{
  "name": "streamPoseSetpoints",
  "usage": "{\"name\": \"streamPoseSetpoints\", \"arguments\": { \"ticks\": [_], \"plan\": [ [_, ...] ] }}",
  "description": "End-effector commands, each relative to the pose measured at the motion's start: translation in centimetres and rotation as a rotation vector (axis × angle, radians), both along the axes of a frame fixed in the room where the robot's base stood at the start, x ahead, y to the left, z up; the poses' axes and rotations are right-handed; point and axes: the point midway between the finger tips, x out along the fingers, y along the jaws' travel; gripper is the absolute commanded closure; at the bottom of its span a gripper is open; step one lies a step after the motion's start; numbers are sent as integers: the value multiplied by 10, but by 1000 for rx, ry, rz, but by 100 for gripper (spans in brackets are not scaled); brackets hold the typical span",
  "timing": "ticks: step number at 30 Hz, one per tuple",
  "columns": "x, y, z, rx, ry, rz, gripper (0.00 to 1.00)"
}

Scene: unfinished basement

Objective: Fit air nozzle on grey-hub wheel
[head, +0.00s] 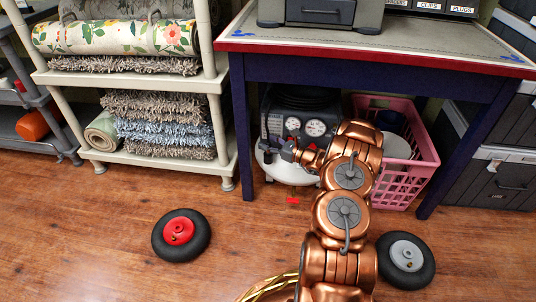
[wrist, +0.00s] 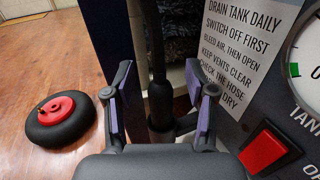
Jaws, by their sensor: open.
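The grey-hub wheel (head: 406,260) lies flat on the wooden floor at the lower right of the head view, right of my arm. The air nozzle looks to be the dark upright piece (wrist: 160,98) at the left side of the air compressor (head: 314,128), under the workbench. My gripper (head: 286,150) is at the compressor's left front. In the wrist view my gripper (wrist: 158,85) is open, its two purple-padded fingers on either side of the dark piece. I cannot tell whether they touch it.
A red-hub wheel (head: 180,235) lies on the floor at left. A yellow hose (head: 268,290) curves near my arm's base. The workbench (head: 375,65) overhangs the compressor. A pink crate (head: 422,165) stands right of it, and a shelf rack (head: 150,80) stands left. The floor in front is mostly clear.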

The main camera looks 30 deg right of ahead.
Motion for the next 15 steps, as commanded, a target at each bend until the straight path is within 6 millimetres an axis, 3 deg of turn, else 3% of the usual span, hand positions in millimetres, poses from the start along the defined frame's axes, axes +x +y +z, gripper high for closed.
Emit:
{"name": "streamPoseSetpoints", "arguments": {
  "ticks": [6, 15],
  "plan": [
    [0, 0, 0, 0, 0, 0, 46],
    [0, 1, 0, 1, 0, 0, 78]
  ]
}}
